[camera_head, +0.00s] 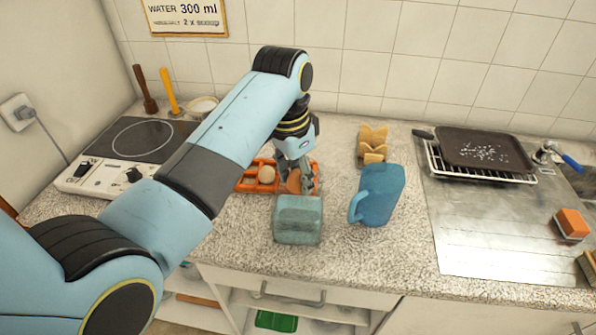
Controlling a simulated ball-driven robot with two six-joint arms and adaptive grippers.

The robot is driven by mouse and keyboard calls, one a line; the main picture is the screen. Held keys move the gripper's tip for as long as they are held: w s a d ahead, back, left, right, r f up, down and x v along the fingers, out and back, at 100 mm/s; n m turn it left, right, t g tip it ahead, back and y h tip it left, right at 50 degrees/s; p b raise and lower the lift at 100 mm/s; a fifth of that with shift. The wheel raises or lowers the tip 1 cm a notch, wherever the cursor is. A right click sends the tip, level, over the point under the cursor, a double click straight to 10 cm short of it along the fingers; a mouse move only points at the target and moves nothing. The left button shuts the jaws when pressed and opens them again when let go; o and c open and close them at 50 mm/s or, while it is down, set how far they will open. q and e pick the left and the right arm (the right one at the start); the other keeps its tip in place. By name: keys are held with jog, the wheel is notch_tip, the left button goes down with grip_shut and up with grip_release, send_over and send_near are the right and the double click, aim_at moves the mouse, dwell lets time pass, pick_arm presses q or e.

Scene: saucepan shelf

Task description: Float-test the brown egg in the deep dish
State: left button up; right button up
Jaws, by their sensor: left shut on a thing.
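My left gripper (294,175) reaches down from my arm over the orange egg tray (249,183), with its fingers shut on the brown egg (293,183). The egg is at the right end of the tray; I cannot tell whether it still touches the tray. A paler egg (267,174) sits in the tray to its left. The deep dish (298,220), grey-green and glassy, stands just in front of the tray. A blue jug (378,196) stands upright to the right of the dish. My right gripper is not in view.
A hotplate (142,139) stands at the left. A wooden holder (372,142) is behind the jug. A dark pan (484,150) lies on a rack at the right, with an orange sponge (572,223) nearer. The counter right of the jug is clear.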

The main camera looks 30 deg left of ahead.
pick_arm(q)
jog(key=shift+w, duration=0.1)
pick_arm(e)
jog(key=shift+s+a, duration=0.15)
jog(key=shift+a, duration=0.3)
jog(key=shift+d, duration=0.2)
pick_arm(q)
jog(key=shift+f, duration=0.2)
jog(key=shift+f+b, duration=0.4)
jog(key=shift+f, duration=0.25)
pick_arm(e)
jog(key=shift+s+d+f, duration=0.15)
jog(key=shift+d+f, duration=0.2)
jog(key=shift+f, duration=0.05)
